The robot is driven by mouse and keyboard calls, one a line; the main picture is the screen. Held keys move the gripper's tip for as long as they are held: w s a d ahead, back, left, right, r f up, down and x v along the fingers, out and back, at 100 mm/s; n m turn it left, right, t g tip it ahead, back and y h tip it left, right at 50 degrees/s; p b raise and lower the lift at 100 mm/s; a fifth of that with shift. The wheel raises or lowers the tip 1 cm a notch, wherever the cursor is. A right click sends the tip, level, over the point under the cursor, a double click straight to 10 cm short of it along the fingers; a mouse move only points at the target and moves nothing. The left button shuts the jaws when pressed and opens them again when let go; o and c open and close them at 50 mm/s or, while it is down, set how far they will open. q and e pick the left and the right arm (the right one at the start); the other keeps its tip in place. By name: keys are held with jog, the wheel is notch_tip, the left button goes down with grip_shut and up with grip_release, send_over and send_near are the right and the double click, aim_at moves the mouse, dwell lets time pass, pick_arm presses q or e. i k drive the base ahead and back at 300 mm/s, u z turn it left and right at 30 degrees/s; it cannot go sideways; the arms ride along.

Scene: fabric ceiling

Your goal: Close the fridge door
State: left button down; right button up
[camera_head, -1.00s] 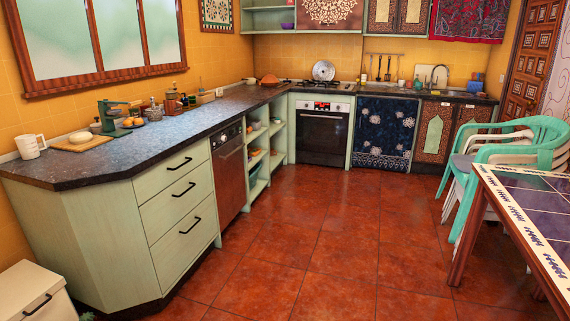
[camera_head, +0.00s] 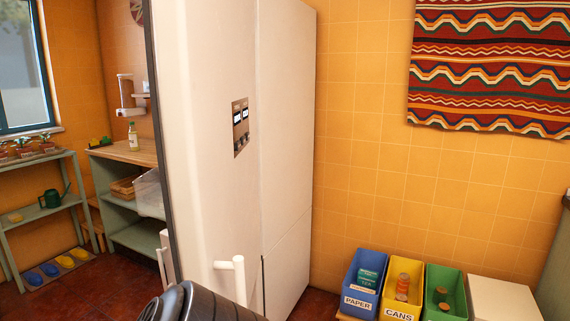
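The tall white fridge (camera_head: 285,150) stands against the orange tiled wall. A dark strip runs down the door's left edge. A white bar handle (camera_head: 238,280) shows low in front of the door. How far the door stands open cannot be told from this angle. A black rounded part of my own arm covers the bottom near the handle. No gripper fingers show.
Blue (camera_head: 361,285), yellow (camera_head: 402,290) and green (camera_head: 444,292) bins stand right of the fridge, beside a white lidded box (camera_head: 502,299). Left of the door are a green shelf rack (camera_head: 40,211) and a wooden-topped counter (camera_head: 128,152).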

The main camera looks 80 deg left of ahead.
aim_at(201, 55)
jog(key=u, duration=2.8)
jog(key=i, duration=1)
jog(key=z, duration=0.5)
jog(key=k, duration=1.2)
jog(key=u, duration=0.3)
jog(key=i, duration=0.75)
jog(key=u, duration=0.35)
